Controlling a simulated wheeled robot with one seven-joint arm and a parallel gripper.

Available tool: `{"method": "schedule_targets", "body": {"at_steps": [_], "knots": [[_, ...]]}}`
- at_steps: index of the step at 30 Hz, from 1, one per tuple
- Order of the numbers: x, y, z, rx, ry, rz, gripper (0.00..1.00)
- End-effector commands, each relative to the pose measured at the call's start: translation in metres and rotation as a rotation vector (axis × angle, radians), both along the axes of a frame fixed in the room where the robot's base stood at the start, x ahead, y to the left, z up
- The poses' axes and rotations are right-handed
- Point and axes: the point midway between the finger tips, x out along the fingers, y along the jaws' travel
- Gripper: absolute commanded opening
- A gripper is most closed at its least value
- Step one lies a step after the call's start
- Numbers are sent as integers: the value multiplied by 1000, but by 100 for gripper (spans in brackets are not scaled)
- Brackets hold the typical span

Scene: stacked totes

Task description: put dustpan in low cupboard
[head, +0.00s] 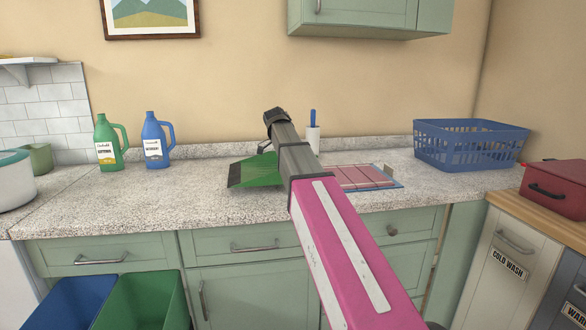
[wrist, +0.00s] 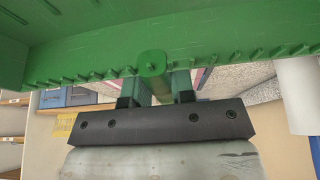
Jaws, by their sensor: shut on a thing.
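The green dustpan (head: 258,172) is at the middle of the counter; I cannot tell whether it rests on the surface or hangs just above it. In the wrist view the dustpan (wrist: 220,45) fills the top of the picture. My gripper (wrist: 155,90) is shut on the dustpan, a finger on each side of its green stub. In the head view my arm hides most of my gripper. The low cupboard (head: 245,290) is below the counter, under a drawer, and its pale green door looks shut. My arm covers its right part.
Green (head: 107,145) and blue (head: 153,140) detergent bottles stand left on the counter (head: 130,200). A blue basket (head: 470,145) is at right. A pink-striped board (head: 360,178) and a white holder (head: 313,138) are near the dustpan. Blue (head: 75,300) and green (head: 140,302) bins are below left.

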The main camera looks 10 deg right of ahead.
Motion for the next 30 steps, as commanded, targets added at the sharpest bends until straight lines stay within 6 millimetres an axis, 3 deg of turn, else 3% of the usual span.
{"method": "schedule_targets", "body": {"at_steps": [6, 17, 18, 19, 30], "knots": [[-1, 0, -27, 0, 2, 1, 0], [0, 1, -30, 0, 0, 1, 0], [0, 1, -29, 0, 0, 1, 36], [0, 1, -29, -1, 0, 1, 46], [0, 1, -26, -1, 0, 0, 49]]}}
